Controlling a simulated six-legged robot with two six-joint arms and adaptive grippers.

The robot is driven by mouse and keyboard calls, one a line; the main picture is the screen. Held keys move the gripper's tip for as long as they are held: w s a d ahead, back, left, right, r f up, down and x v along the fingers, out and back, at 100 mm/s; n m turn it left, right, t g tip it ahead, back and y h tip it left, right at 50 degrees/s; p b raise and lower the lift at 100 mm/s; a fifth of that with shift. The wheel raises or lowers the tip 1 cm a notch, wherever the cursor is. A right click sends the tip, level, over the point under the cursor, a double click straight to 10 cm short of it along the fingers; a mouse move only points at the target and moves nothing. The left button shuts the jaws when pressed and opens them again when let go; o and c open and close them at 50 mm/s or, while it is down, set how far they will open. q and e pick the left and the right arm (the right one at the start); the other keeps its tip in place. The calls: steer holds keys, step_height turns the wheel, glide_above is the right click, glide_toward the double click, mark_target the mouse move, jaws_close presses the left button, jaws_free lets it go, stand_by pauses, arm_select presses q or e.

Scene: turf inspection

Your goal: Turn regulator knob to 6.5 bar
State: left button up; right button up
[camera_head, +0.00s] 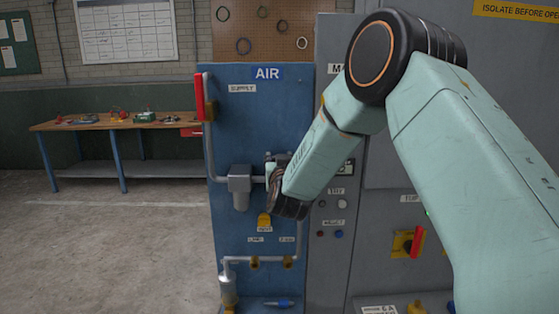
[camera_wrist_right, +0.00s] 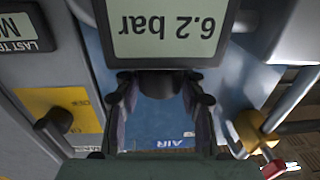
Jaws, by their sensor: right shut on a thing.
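In the right wrist view a regulator display (camera_wrist_right: 165,35) appears upside down and reads 6.2 bar. Below it is the dark regulator knob (camera_wrist_right: 158,83), between the two fingers of my right gripper (camera_wrist_right: 160,95), which is shut on it. In the head view my right arm reaches in from the right to the blue AIR panel (camera_head: 225,130). Its gripper (camera_head: 284,200) is at the piping in the panel's middle, and my own wrist hides the knob and display there. My left gripper is in neither view.
A red-handled supply valve (camera_head: 204,97) is at the panel's upper left, and a grey filter housing (camera_head: 240,187) is left of my gripper. A grey cabinet with a red-handled yellow switch (camera_head: 415,242) stands at right. A workbench (camera_head: 110,122) is at the back left; the floor before it is clear.

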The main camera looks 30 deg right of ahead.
steer(key=shift+m+h, duration=0.3)
steer(key=shift+h, duration=0.1)
steer(key=o, duration=1.2)
steer(key=shift+w, duration=0.1)
steer(key=v, duration=1.2)
steer(key=shift+r, duration=0.15)
